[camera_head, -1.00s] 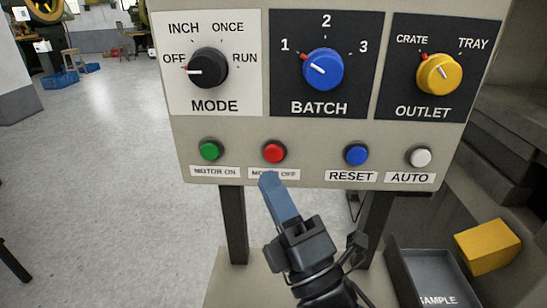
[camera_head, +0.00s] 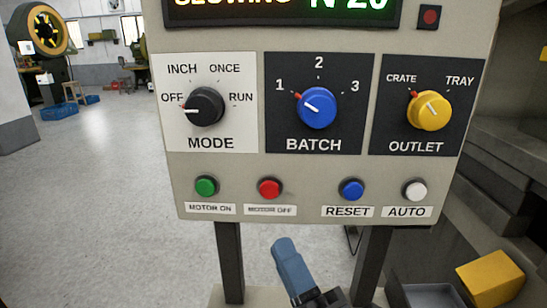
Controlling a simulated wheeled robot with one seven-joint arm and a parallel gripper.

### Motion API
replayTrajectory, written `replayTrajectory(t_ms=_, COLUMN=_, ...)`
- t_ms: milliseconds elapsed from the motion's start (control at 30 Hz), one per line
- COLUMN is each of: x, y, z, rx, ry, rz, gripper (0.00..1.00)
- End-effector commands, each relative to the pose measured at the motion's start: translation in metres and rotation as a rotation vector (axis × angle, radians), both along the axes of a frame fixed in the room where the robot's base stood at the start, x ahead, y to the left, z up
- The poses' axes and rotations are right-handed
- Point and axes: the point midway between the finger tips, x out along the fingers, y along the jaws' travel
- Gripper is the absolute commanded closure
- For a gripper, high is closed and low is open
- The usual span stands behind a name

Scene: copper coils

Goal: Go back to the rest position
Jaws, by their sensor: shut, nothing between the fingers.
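My gripper (camera_head: 283,246) is shut and empty, its blue fingers pointing up just below the lower edge of the control panel (camera_head: 190,150), apart from it. Its lower part is cut off by the bottom of the picture. The panel carries a black MODE knob (camera_head: 204,106) pointing to OFF, a blue BATCH knob (camera_head: 317,107) pointing to 1 and a yellow OUTLET knob (camera_head: 429,109) pointing to CRATE. Below are the green MOTOR ON button (camera_head: 206,187), red MOTOR OFF button (camera_head: 270,188), blue RESET button (camera_head: 352,190) and white AUTO button (camera_head: 415,190).
A display (camera_head: 280,8) above the knobs reads "SLOWING" and "N 20", partly cut off. Two dark posts (camera_head: 229,262) hold the panel up. A yellow block (camera_head: 490,277) and a grey tray (camera_head: 436,296) lie at the lower right. Open floor (camera_head: 100,200) spreads to the left.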

Motion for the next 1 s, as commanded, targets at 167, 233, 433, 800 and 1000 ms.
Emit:
replayTrajectory(t_ms=167, x=-0.045, y=-0.049, z=-0.05, rx=0.15, ry=0.21, rz=0.015, gripper=1.0)
replayTrajectory(t_ms=233, x=-0.065, y=-0.067, z=-0.066, rx=0.222, ry=0.291, rz=0.018, gripper=1.0)
replayTrajectory(t_ms=433, x=-0.126, y=-0.113, z=-0.1, rx=0.442, ry=0.506, rz=0.007, gripper=1.0)
replayTrajectory(t_ms=800, x=-0.245, y=-0.173, z=-0.125, rx=0.919, ry=0.831, rz=-0.077, gripper=1.0)
replayTrajectory(t_ms=1000, x=-0.3, y=-0.191, z=-0.122, rx=1.182, ry=0.945, rz=-0.146, gripper=1.0)
